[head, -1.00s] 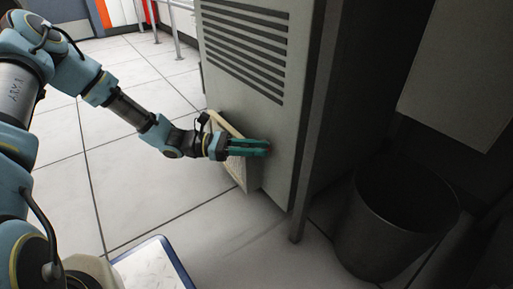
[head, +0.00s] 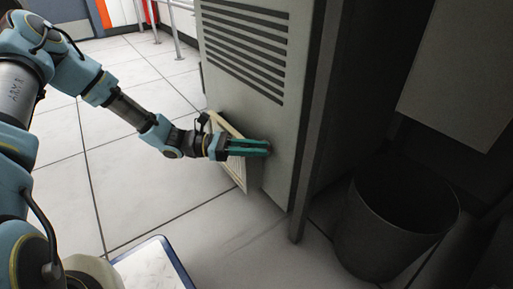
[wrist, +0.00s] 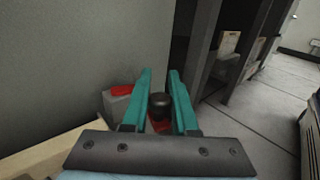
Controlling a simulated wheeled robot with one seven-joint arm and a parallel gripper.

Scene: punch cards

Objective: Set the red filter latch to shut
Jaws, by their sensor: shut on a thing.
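My gripper (head: 268,148) is at the side of the grey cabinet (head: 283,165), low down, with its teal fingers beside the cream filter panel (head: 238,178). In the wrist view my gripper (wrist: 160,76) has its two fingers on either side of a dark round knob (wrist: 160,106) and is shut on it. A red part, seemingly the red filter latch (wrist: 161,127), shows just below the knob, mostly hidden by the gripper. Another small red piece (wrist: 122,90) sits on a grey block left of the fingers. The fingers hide the latch in the head view.
The filter panel stands out at an angle from the cabinet, next to my wrist. A dark round bin (head: 395,235) stands right of the cabinet. A blue-edged white surface (head: 155,265) is at the bottom. The tiled floor (head: 140,195) left of the cabinet is clear.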

